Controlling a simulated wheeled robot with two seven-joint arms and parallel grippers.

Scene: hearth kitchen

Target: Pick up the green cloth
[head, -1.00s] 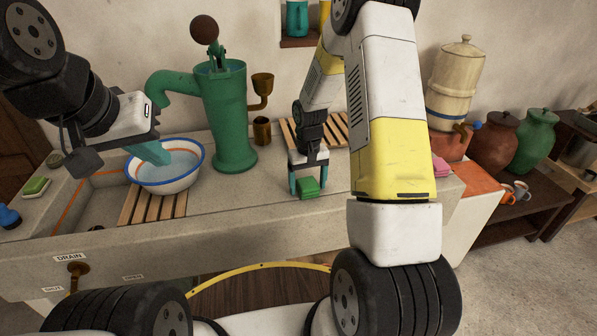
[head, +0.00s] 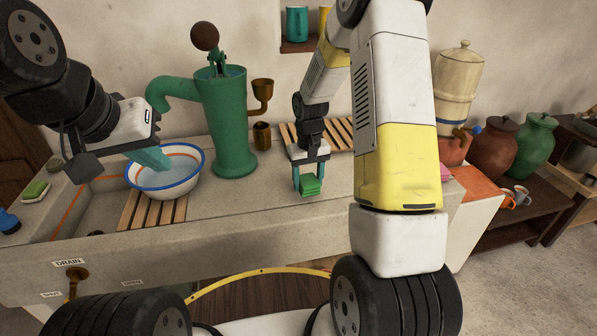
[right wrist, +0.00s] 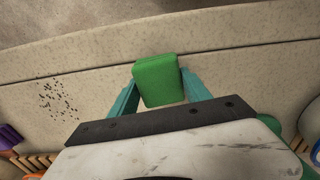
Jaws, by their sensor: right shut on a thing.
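The green cloth (head: 310,185) is a small folded block at the front of the stone counter in the head view. It also shows in the right wrist view (right wrist: 159,80), between teal fingers. My right gripper (head: 309,183) is shut on it, one finger at each side. Whether the cloth touches the counter is hard to tell. My left gripper (head: 155,158) is at the left, its teal fingers over the rim of the white bowl; whether its fingers are open or shut is not clear.
The white bowl (head: 166,184) with a blue rim stands on wooden slats (head: 152,212) over the sink. A green pump (head: 228,125) stands behind it. A green-topped sponge (head: 36,190) lies at far left. The counter (head: 250,205) between bowl and cloth is clear.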

